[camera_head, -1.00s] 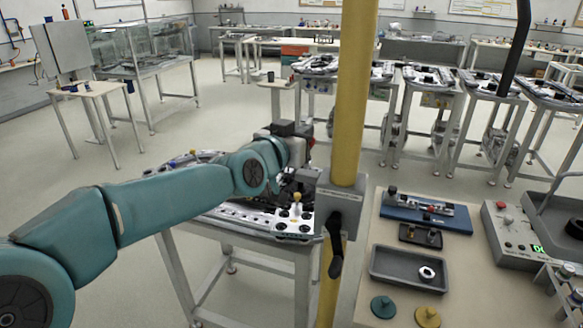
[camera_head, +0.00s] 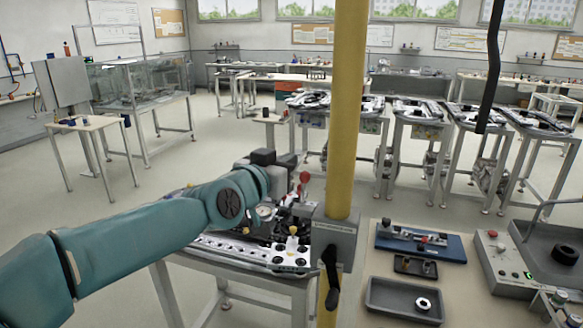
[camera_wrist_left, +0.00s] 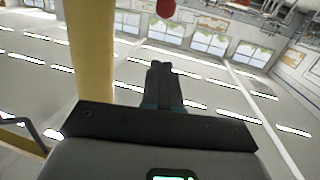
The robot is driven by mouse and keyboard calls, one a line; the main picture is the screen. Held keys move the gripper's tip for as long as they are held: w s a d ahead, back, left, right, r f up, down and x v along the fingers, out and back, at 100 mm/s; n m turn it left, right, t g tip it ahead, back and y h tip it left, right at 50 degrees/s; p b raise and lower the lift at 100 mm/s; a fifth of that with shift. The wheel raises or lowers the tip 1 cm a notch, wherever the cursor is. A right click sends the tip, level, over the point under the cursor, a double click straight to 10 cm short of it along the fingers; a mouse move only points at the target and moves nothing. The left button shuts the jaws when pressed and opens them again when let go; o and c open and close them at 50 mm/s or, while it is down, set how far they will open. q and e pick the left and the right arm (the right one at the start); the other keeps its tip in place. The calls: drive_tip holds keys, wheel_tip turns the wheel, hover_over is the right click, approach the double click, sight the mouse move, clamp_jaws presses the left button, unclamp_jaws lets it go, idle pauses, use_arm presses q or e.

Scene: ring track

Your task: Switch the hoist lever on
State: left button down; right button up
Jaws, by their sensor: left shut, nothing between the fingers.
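A grey box (camera_head: 335,240) is fixed to the yellow post (camera_head: 347,120) in the head view. A black lever handle (camera_head: 330,268) on its front hangs downward. A red ball knob (camera_head: 304,178) shows just left of the post; I cannot tell what it is fixed to. It seems to be the red ball (camera_wrist_left: 166,8) at the top of the left wrist view. My left gripper (camera_head: 286,161) is left of the post, above and apart from the black handle. In the wrist view its fingers (camera_wrist_left: 163,72) are shut and empty. My right gripper is out of view.
A fixture table (camera_head: 235,275) stands below my left arm, left of the post. To the right, a bench carries a blue fixture (camera_head: 420,243), a grey tray (camera_head: 404,297) and a control box (camera_head: 492,255). Open floor lies behind, before a row of fixture tables.

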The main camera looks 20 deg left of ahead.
use_arm(q)
drive_tip(key=s+a+r+p, duration=0.1)
drive_tip(key=s+r+p, duration=0.2)
drive_tip(key=s+r, duration=0.2)
drive_tip(key=shift+s+a, duration=0.35)
drive_tip(key=shift+s, duration=0.15)
drive_tip(key=shift+s+r, duration=0.1)
